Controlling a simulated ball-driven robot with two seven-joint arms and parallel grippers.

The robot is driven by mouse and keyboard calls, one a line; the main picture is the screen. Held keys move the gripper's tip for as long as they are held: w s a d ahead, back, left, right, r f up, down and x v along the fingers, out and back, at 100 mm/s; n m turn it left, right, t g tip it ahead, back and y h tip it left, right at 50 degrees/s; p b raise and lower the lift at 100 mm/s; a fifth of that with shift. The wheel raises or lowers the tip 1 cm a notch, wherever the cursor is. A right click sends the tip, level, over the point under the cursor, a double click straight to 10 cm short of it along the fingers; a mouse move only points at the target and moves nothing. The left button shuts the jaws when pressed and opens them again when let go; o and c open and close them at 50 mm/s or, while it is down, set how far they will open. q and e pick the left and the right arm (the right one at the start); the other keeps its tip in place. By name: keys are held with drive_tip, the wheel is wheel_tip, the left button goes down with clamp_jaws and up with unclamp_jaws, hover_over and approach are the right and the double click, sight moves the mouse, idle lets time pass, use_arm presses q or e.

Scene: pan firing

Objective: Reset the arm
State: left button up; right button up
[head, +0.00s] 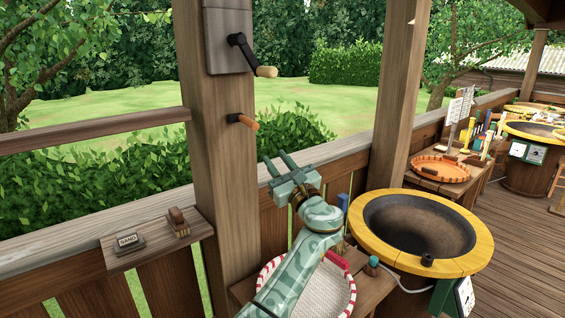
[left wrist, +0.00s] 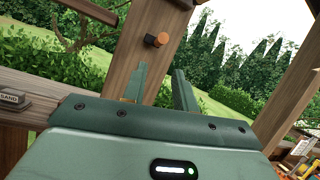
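My left arm (head: 300,262) reaches up from the bottom of the head view. My left gripper (head: 277,165) is raised in front of the railing, just right of the wooden post. Its two fingers are apart with nothing between them. In the left wrist view the fingers (left wrist: 158,88) also stand apart and empty. An orange-tipped peg handle (head: 244,121) sticks out of the post, above and left of the fingertips and apart from them. It also shows in the left wrist view (left wrist: 157,40). My right gripper is not in view.
A crank (head: 252,56) is on a panel higher on the post. A sand button and a small lever sit on a ledge (head: 140,250) at left. A round pan with a yellow rim (head: 366,233) stands at right. A red-and-white-rimmed basket (head: 335,290) lies under my arm.

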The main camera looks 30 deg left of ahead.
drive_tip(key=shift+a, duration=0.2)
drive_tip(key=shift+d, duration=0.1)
